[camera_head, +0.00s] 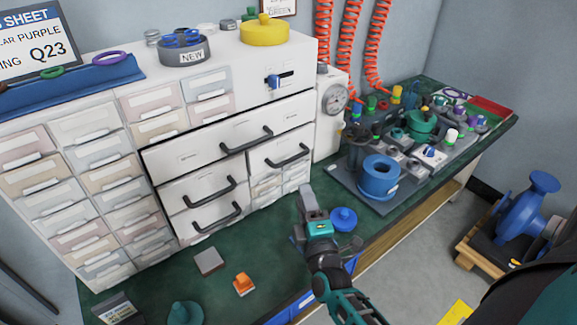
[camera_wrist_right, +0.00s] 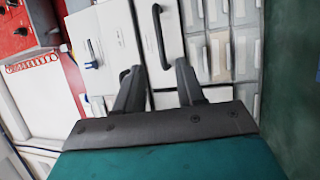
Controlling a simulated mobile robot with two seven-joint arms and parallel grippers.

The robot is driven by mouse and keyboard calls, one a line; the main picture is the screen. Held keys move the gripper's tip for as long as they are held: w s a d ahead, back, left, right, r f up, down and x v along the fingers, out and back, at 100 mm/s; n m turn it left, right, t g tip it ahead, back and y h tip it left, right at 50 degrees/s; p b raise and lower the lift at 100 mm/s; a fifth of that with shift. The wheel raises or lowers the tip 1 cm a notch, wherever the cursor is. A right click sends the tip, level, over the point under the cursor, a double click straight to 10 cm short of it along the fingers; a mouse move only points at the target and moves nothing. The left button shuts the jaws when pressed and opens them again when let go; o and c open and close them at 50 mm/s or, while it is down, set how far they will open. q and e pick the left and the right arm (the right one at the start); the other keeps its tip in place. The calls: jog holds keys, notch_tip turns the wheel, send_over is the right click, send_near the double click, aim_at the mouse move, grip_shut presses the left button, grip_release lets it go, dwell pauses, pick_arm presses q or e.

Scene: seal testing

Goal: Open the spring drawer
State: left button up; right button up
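A white cabinet holds several drawers with black bar handles: a wide upper drawer (camera_head: 200,152), a right drawer (camera_head: 268,157), and two stacked left drawers (camera_head: 183,194). They look closed. I cannot read which one is the spring drawer. My right gripper (camera_head: 318,212) is in front of the cabinet's lower right part, over the green bench, apart from the handles. In the right wrist view its two fingers (camera_wrist_right: 158,88) are spread with nothing between them, facing white drawer fronts. A black handle (camera_wrist_right: 161,38) shows just beyond them. My left gripper is not in view.
A blue knob-like part (camera_head: 343,219) lies beside my right gripper on the green bench (camera_head: 262,240). An orange part (camera_head: 243,284) and a grey block (camera_head: 208,261) lie farther left. A blue ring part (camera_head: 378,177) and several fittings crowd the right side.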

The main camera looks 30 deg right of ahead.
pick_arm(q)
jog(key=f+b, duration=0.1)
jog(key=b, duration=0.1)
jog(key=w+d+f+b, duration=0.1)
jog(key=b, duration=0.1)
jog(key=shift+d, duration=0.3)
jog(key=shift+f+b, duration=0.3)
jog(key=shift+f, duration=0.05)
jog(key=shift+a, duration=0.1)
pick_arm(e)
jog(key=x, duration=1.1)
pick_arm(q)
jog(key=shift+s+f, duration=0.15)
pick_arm(e)
jog(key=shift+w, duration=0.1)
jog(key=shift+c, duration=0.2)
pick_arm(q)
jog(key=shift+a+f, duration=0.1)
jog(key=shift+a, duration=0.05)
pick_arm(e)
grip_shut()
